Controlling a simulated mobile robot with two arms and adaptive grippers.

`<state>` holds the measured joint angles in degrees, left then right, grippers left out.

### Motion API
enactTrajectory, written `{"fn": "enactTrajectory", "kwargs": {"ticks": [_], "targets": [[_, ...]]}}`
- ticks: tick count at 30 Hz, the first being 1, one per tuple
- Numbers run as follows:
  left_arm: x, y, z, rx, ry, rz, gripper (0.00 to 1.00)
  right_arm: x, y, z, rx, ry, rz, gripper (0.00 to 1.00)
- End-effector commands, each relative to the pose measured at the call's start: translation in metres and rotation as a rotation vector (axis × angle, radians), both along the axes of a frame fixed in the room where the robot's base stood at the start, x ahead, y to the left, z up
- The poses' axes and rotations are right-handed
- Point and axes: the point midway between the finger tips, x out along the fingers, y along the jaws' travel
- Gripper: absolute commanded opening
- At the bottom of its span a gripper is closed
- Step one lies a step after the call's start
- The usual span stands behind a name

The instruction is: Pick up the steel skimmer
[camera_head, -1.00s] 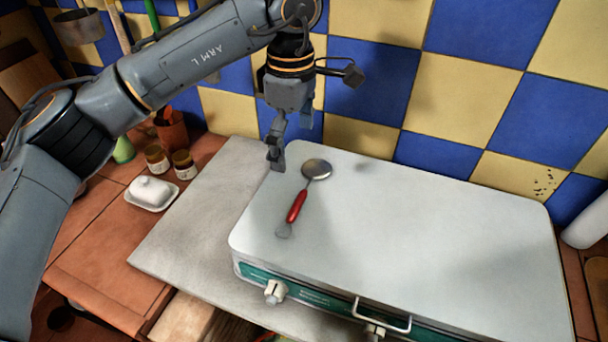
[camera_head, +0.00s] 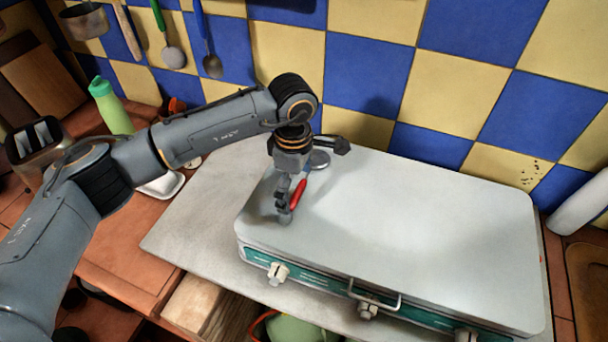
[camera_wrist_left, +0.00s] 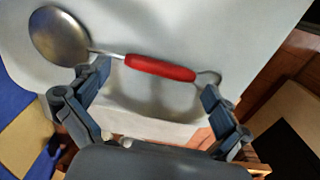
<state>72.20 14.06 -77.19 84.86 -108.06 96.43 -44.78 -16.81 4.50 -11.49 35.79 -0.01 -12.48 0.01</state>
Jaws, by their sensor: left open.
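The steel skimmer has a round metal head and a red handle; its red handle (camera_head: 298,194) lies on the white lid of the stove (camera_head: 420,225), partly hidden behind my left gripper. In the left wrist view the whole skimmer (camera_wrist_left: 160,68) shows, head at upper left, hanging loop at right. My left gripper (camera_head: 285,215) points down at the left end of the lid, right beside the skimmer. In the left wrist view its open fingers (camera_wrist_left: 155,90) are spread wide, with the red handle across the far side of the gap, nothing held. My right gripper is not in view.
The stove has knobs and a handle (camera_head: 373,297) along its front. A tiled wall rises behind it, with hanging utensils (camera_head: 172,52) at upper left. A green bottle (camera_head: 110,105) and a white butter dish (camera_head: 162,186) stand left. The lid's right side is clear.

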Motion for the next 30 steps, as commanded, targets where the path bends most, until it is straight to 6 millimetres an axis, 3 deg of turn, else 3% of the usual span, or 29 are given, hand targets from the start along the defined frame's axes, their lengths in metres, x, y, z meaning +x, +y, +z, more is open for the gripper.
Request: {"fn": "enactTrajectory", "kwargs": {"ticks": [6, 15, 24, 30], "targets": [[0.0, 0.0, -0.002, 0.0, 0.0, -0.001, 1.0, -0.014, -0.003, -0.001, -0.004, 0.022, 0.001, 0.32], [0.0, 0.0, -0.002, 0.0, 0.0, -0.001, 0.42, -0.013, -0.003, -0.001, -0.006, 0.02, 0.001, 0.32], [0.0, 0.0, 0.0, 0.0, -0.001, -0.001, 0.42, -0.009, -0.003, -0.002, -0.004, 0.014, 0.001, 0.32], [0.001, -0.001, 0.016, -0.002, -0.004, -0.001, 0.42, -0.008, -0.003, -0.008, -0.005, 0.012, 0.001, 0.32]]}}
